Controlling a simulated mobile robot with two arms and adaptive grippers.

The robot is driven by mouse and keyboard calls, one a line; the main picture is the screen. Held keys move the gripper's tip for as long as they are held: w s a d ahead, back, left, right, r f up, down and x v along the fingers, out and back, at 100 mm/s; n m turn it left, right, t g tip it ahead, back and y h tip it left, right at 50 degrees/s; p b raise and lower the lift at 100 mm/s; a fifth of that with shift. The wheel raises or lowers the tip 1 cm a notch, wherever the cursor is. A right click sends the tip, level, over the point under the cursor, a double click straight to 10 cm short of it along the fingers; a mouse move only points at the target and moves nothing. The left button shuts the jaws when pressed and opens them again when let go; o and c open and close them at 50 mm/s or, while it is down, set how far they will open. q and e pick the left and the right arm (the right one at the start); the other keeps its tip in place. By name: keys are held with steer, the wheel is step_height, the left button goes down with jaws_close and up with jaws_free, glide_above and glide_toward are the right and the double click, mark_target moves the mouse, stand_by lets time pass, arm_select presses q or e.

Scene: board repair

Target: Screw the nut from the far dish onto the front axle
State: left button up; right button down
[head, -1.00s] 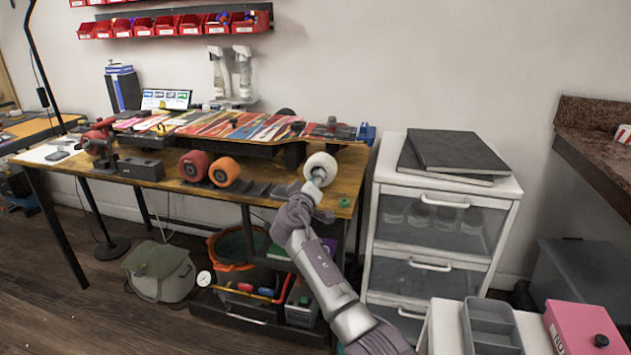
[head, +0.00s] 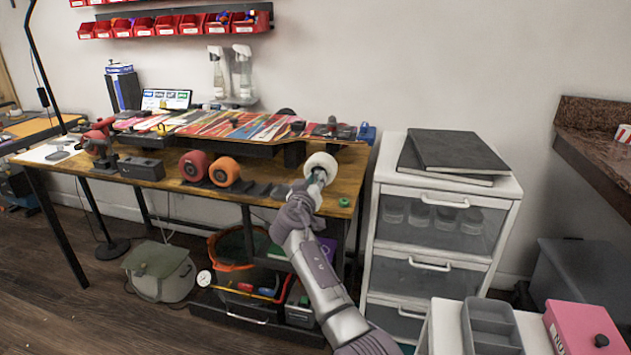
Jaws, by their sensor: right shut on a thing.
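My right gripper (head: 314,186) is at the front right of the workbench, its fingers right at the hub of a white wheel (head: 322,161). It is shut on a small part that the fingers mostly hide; I cannot tell from this view whether it is the nut. The wheel is mounted under the front right of the skateboard deck (head: 240,124). The front axle's end is hidden behind the fingers. I cannot make out the far dish or any loose nut. My left gripper is out of view.
An orange wheel (head: 224,171) and a darker red wheel (head: 194,165) stand left of my gripper on the workbench (head: 130,174). A small green ring (head: 344,202) lies near its right edge. A white drawer cabinet (head: 437,260) stands close on the right.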

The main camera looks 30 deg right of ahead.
steer(key=m, duration=0.5)
steer(key=shift+m, duration=0.3)
steer(key=m, duration=0.5)
steer(key=shift+w+a, duration=0.1)
steer(key=c, duration=0.9)
jaws_free()
steer(key=shift+o, duration=0.2)
steer(key=shift+c, duration=1.2)
